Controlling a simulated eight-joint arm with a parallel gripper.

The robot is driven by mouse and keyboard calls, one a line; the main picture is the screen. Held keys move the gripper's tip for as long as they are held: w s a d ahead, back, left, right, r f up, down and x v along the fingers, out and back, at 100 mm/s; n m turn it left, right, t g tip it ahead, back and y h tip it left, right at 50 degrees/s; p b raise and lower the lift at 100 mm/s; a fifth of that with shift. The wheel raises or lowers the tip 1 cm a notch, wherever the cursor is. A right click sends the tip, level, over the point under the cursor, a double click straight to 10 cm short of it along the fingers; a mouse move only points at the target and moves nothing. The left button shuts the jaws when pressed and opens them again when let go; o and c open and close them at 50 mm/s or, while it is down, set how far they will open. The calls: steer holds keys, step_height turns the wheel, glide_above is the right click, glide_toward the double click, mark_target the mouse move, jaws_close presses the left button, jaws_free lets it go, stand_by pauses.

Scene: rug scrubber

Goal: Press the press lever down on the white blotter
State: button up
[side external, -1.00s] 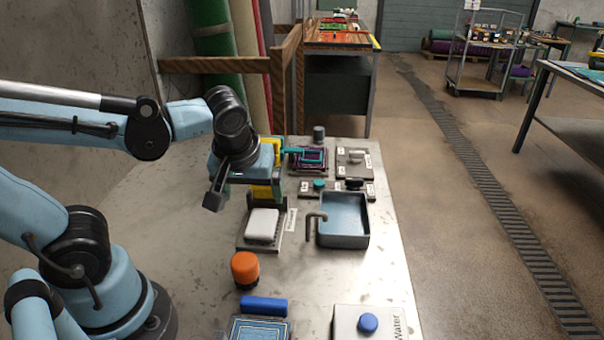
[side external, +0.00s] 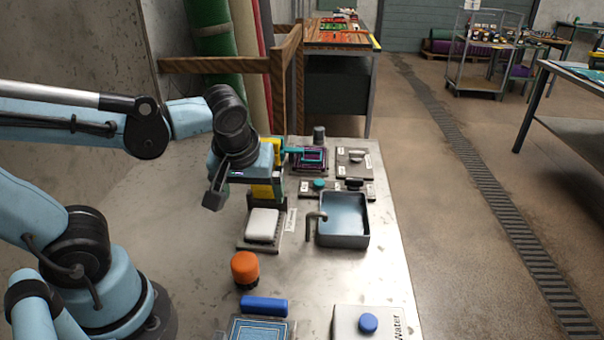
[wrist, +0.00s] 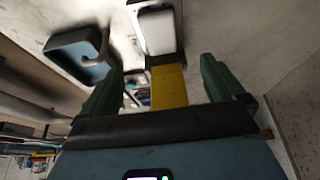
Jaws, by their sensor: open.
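The white blotter (side external: 262,225) lies on a grey base on the bench, and its white block also shows at the top of the wrist view (wrist: 157,31). A yellow upright part of the press (side external: 263,191) stands behind it. In the wrist view a yellow bar (wrist: 169,85) lies between my two green fingers. I cannot tell whether this bar is the press lever. My gripper (wrist: 162,66) is open, its fingers apart on either side of the bar, with no clear contact. In the side view my gripper hangs above and behind the blotter and partly hides the press.
A grey basin (side external: 364,220) with a bent tap (side external: 313,217) stands right of the blotter. An orange-capped jar (side external: 245,267) and a blue bar (side external: 264,306) are in front. A water box (side external: 348,325) is at front right. The bench left of the blotter is clear.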

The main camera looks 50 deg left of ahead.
steer(key=w+a+r+g+h, duration=0.2)
steer(key=w+a+r, duration=0.3)
steer(key=r, duration=0.3)
steer(key=w+a+r+g+h, duration=0.1)
steer(key=w+a+r, duration=0.4)
steer(key=r, duration=0.3)
step_height(320, 180, down, 12)
steer(key=shift+s+d+f, duration=0.1)
